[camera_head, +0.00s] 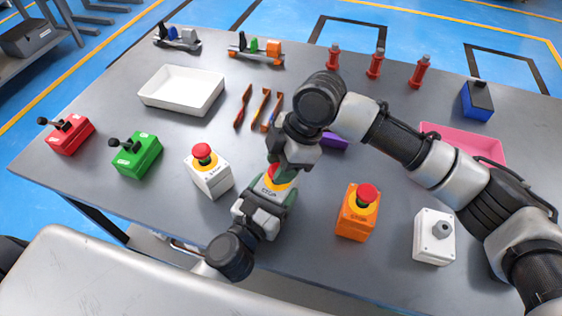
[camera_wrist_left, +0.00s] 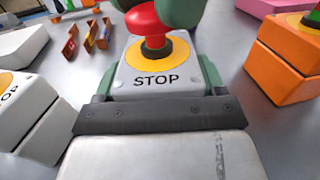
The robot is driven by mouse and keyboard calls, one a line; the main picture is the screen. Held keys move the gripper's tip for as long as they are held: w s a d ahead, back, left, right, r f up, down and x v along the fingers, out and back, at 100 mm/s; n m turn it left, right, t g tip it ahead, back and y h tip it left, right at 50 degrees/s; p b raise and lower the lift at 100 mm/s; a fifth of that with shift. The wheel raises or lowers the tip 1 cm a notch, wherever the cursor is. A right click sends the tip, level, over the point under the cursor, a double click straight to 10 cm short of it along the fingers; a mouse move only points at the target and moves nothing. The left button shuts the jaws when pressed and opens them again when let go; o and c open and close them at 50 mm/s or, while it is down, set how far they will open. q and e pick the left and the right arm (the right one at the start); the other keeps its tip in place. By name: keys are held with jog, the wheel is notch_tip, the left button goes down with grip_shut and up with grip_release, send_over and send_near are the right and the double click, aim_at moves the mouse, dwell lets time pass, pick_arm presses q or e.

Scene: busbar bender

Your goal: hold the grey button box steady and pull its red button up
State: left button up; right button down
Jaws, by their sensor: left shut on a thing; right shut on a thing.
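The grey button box (camera_wrist_left: 122,79) has a yellow disc and the word STOP on top. In the head view its top (camera_head: 273,189) shows between my two grippers, and the rest is mostly hidden. My left gripper (camera_head: 264,200) is shut on the box, its green fingers on two opposite sides, also in the left wrist view (camera_wrist_left: 157,80). The red button (camera_wrist_left: 148,24) stands on its stem above the disc. My right gripper (camera_head: 280,165) comes from above and is shut on the red button, with its green fingertips (camera_wrist_left: 153,8) either side of the cap.
A white-and-grey STOP box (camera_head: 212,174) stands close on the left, an orange one (camera_head: 357,212) on the right.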

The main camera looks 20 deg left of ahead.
jog(key=shift+r, duration=0.65)
jog(key=c, duration=0.6)
grip_release()
jog(key=shift+c, duration=0.2)
jog(key=v, duration=1.2)
pick_arm(q)
jog(key=o, duration=1.1)
